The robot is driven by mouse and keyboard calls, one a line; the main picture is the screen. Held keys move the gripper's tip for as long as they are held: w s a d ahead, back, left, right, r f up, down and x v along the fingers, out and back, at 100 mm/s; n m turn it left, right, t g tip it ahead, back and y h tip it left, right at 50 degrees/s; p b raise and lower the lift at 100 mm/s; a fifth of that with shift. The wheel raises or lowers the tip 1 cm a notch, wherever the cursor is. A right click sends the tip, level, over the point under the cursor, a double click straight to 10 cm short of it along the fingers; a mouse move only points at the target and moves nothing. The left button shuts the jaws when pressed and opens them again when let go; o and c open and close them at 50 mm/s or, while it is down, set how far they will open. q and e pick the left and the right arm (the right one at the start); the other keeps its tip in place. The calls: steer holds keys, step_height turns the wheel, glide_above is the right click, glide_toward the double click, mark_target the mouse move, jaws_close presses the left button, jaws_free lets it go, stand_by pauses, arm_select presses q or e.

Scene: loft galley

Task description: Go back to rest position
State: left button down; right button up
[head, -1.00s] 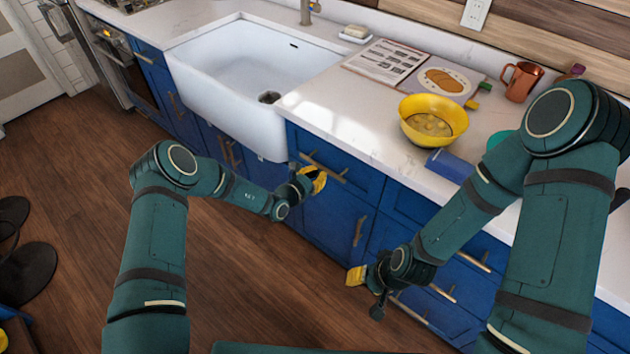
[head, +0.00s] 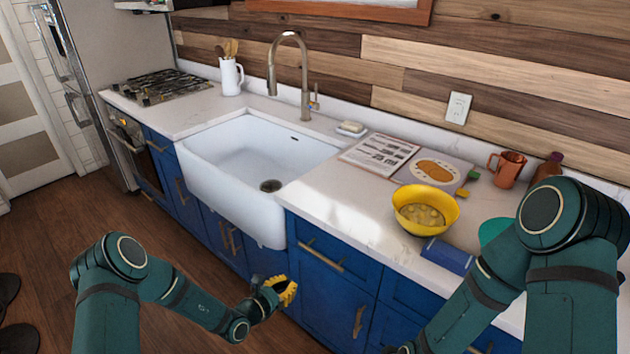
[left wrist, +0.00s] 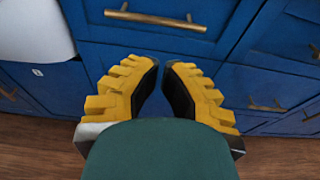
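My left gripper (head: 286,290), with yellow toothed fingers, hangs in front of the blue cabinet fronts below the counter. It is empty. In the left wrist view its two fingers (left wrist: 161,70) lean towards each other with a narrow gap between the tips. Blue drawer front shows through that gap. My right arm comes down on the right in the head view, past the counter's front edge.
The white sink (head: 235,165) and the counter (head: 340,215) run along the wall. A yellow bowl (head: 450,212), a blue box (head: 447,256) and a copper mug (head: 507,169) stand near my right arm. Drawer handles (head: 321,256) stick out near my left gripper.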

arm_select(q)
steer(key=s+d+f+m+g+h, duration=0.1)
steer(key=s+d+m+g, duration=0.3)
steer(key=s+m+g, duration=0.3)
steer(key=s+d+f+m+g+h, duration=0.1)
steer(key=s+d+m+g, duration=0.3)
steer(key=s, duration=0.6)
steer(key=s+a+r+m+y, duration=0.2)
steer(key=s+a+m+y, duration=0.5)
steer(key=m, duration=0.8)
steer(key=shift+s+m, duration=0.4)
steer(key=shift+s, duration=0.05)
